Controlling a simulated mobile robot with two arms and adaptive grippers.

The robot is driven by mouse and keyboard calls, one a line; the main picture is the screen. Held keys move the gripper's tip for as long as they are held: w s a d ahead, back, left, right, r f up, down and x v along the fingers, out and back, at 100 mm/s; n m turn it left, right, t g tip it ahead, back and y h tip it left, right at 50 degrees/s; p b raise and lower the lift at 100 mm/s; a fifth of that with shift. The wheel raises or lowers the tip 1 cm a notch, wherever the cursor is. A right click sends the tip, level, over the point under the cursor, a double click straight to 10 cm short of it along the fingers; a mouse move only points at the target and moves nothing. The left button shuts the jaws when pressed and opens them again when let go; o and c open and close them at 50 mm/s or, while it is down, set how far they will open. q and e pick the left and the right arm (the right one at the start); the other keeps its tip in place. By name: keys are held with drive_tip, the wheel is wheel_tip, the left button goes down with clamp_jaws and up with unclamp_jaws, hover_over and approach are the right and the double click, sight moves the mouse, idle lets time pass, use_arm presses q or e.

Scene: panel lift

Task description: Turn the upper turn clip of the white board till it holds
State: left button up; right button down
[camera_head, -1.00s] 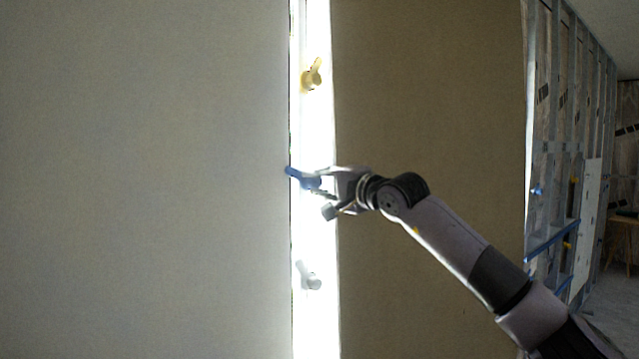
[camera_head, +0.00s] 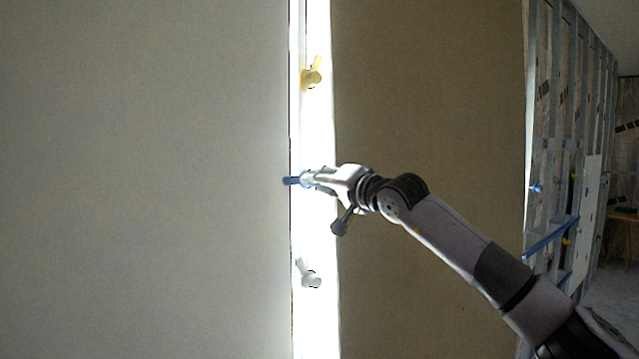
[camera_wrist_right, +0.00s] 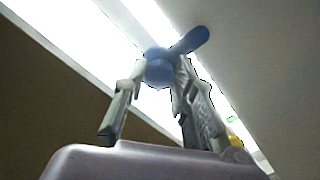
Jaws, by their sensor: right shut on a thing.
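The big pale board (camera_head: 150,180) fills the left side of the head view. Beside its right edge is a bright strip bearing a yellow turn clip (camera_head: 311,75) at the top, a blue turn clip (camera_head: 291,181) in the middle and a white turn clip (camera_head: 309,276) below. My right gripper (camera_head: 313,180) is shut on the blue clip, which lies about level, its left end at the board's edge. In the wrist view the blue clip's round hub (camera_wrist_right: 159,67) is between the fingers, and its arm reaches up right over the pale panel. My left gripper is out of view.
A brown panel (camera_head: 430,90) stands right of the strip, behind my right arm. Further right are a metal stud frame (camera_head: 548,150) with a blue rail and a wooden table (camera_head: 622,225). In the wrist view a yellow part (camera_wrist_right: 235,140) shows partly behind a finger.

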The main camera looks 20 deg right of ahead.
drive_tip(key=shift+f, duration=0.1)
drive_tip(key=c, duration=1.6)
unclamp_jaws()
drive_tip(key=v, duration=1.2)
